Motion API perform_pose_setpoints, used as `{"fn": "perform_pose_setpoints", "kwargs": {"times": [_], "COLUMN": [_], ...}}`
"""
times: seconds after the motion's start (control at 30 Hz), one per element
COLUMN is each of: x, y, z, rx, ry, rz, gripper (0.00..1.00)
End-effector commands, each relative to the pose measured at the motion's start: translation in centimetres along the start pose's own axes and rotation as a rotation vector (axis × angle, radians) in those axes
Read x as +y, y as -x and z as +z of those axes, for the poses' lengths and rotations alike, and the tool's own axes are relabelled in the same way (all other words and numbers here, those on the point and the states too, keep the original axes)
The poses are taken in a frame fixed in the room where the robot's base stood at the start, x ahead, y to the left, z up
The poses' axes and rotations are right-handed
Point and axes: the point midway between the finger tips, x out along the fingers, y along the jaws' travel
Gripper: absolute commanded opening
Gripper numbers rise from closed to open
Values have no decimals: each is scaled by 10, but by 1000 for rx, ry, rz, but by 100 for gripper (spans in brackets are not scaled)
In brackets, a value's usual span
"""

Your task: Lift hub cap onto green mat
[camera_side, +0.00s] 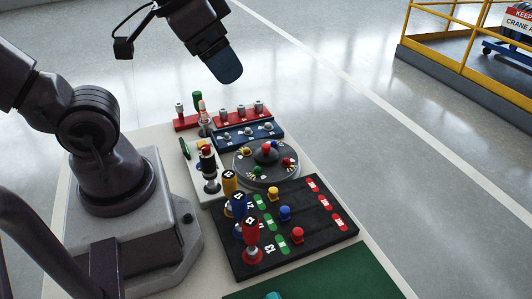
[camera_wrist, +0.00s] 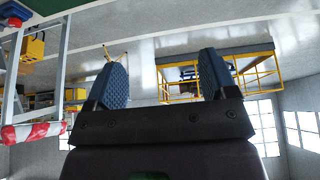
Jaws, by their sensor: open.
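A round grey disc (camera_side: 247,170) with several coloured knobs stands on the table. A red knob (camera_side: 266,147) stands near its middle; I cannot tell for sure whether this is the hub cap. The green mat (camera_side: 335,284) lies at the bottom of the side view, cut off by the frame. A small teal thing (camera_side: 272,295) shows at its lower edge. My gripper (camera_side: 227,68) is high above the far end of the table, well apart from the disc. In the wrist view my gripper (camera_wrist: 163,78) has its two blue pads wide apart with nothing between them.
A black board (camera_side: 310,240) with coloured handles and knobs lies between disc and mat. A blue block (camera_side: 248,136), a red rack (camera_side: 237,117) and a white panel (camera_side: 208,185) with an upright lever crowd the far side. A yellow railing (camera_side: 460,60) stands far off, beyond open floor.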

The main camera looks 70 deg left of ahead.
Motion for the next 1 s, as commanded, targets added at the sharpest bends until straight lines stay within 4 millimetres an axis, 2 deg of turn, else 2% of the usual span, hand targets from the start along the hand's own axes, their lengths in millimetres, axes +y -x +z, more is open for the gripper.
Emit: {"fn": "perform_pose_setpoints", "kwargs": {"times": [0.17, 0.27, 0.37, 0.53, 0.67, 0.8, 0.9, 1.0], "x": [5, 4, -1, -19, -41, -71, -88, -93], "y": [-30, -58, -88, -142, -179, -208, -217, -218], "z": [4, 4, 3, 5, 8, 5, -3, -13], "rx": [-152, -266, -360, -468, -476, -394, -301, -223], "ry": [-16, 24, 130, 386, 610, 874, 1049, 1179], "rz": [42, 56, 31, -104, -264, -441, -506, -509], "gripper": [78, 78, 78, 78, 78, 78, 78, 78]}}
